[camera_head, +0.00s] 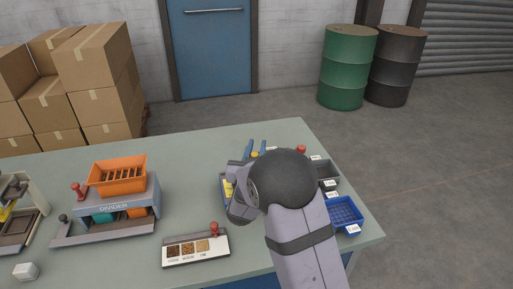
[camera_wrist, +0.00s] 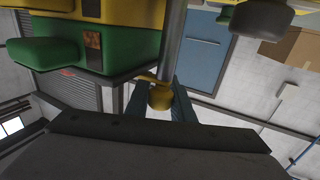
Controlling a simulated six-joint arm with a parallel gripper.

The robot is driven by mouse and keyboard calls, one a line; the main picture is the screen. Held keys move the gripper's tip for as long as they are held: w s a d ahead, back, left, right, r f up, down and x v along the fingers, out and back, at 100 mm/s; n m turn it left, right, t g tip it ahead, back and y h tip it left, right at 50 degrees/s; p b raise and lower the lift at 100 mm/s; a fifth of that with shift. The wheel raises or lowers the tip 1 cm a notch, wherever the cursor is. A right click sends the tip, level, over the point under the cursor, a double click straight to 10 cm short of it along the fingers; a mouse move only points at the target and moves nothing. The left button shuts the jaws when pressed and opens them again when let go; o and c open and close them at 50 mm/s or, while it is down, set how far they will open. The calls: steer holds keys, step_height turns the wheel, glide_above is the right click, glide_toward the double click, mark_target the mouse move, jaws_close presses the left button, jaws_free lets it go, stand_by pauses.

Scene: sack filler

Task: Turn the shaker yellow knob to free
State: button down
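The yellow knob (camera_wrist: 160,97) shows in the wrist view beside a grey metal post (camera_wrist: 172,45). It sits between the two blue fingers of my gripper (camera_wrist: 160,106). The fingers look very close to its sides, but I cannot tell whether they press on it. In the head view a small yellow spot, likely the knob (camera_head: 255,154), shows between the blue fingertips (camera_head: 256,146). My arm hides most of the shaker there. A yellow and green body, likely the shaker (camera_wrist: 85,45), fills the upper left of the wrist view.
The grey-green table (camera_head: 180,195) holds a divider with an orange hopper (camera_head: 118,174) at left and a sample board (camera_head: 195,248) in front. A blue tray (camera_head: 346,211) and a dark tray (camera_head: 326,172) lie right of my arm. A dark rounded part (camera_wrist: 262,18) hangs at upper right.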

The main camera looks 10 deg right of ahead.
mark_target(252, 153)
steer(key=shift+f+y+b, duration=0.1)
steer(key=shift+y+b, duration=0.2)
steer(key=shift+b, duration=0.15)
steer(key=shift+s+a+n+g+y+b, duration=0.15)
steer(key=shift+a+n+y+b, duration=0.45)
steer(key=shift+n+y, duration=1.55)
steer(key=shift+w+a+n+g+y+b, duration=0.15)
steer(key=shift+a+n+y+b, duration=0.85)
steer(key=shift+y, duration=1.9)
steer(key=shift+s+a+n+g+y+b, duration=0.15)
steer(key=shift+n+y+b, duration=0.25)
steer(key=shift+n+y, duration=1.9)
steer(key=shift+y, duration=0.25)
steer(key=c, duration=1.5)
jaws_free()
steer(key=shift+m, duration=0.25)
steer(key=shift+c, duration=0.2)
steer(key=shift+s+d, duration=0.1)
steer(key=b+v, duration=0.1)
steer(key=v, duration=0.6)
